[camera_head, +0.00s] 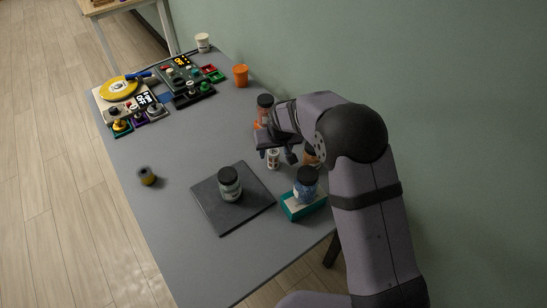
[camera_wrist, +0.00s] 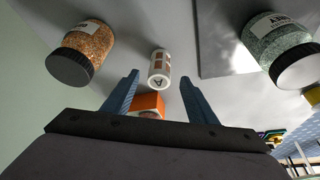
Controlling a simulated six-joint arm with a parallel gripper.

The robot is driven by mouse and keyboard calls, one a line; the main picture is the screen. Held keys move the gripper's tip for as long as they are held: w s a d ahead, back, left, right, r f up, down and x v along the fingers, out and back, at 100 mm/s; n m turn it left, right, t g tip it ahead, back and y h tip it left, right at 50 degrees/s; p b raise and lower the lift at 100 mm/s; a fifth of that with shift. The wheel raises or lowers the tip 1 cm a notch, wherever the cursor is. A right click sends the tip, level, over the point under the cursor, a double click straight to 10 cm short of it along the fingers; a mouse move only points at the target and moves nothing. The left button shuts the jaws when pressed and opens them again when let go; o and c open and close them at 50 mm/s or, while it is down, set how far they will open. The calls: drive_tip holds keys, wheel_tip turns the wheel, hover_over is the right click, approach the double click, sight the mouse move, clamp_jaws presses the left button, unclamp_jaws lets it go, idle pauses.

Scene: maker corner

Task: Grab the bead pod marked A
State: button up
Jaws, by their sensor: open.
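The pod marked A (camera_wrist: 159,66) is a small white cylinder with brown panels, and its letter faces me in the wrist view. It also shows on the grey table in the head view (camera_head: 273,160). My gripper (camera_wrist: 160,78) is open, with its two blue fingers apart and nothing held. In the wrist view the pod appears ahead of the gap between the fingertips. In the head view my gripper (camera_head: 276,154) is close to the pod, at its upper side; I cannot tell whether they touch.
A jar of orange-brown beads (camera_wrist: 88,46) and a jar of grey-green beads (camera_wrist: 277,45) flank the pod in the wrist view. The grey-green jar stands on a dark mat (camera_head: 207,210). A blue jar (camera_head: 306,188) sits on a teal box (camera_head: 290,208). An orange cup (camera_head: 240,76) stands farther back.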

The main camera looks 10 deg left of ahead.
sight(274, 154)
drive_tip(key=shift+p+x, duration=1.1)
drive_tip(key=shift+x, duration=1.65)
drive_tip(key=shift+s, duration=0.1)
drive_tip(key=c, duration=1.2)
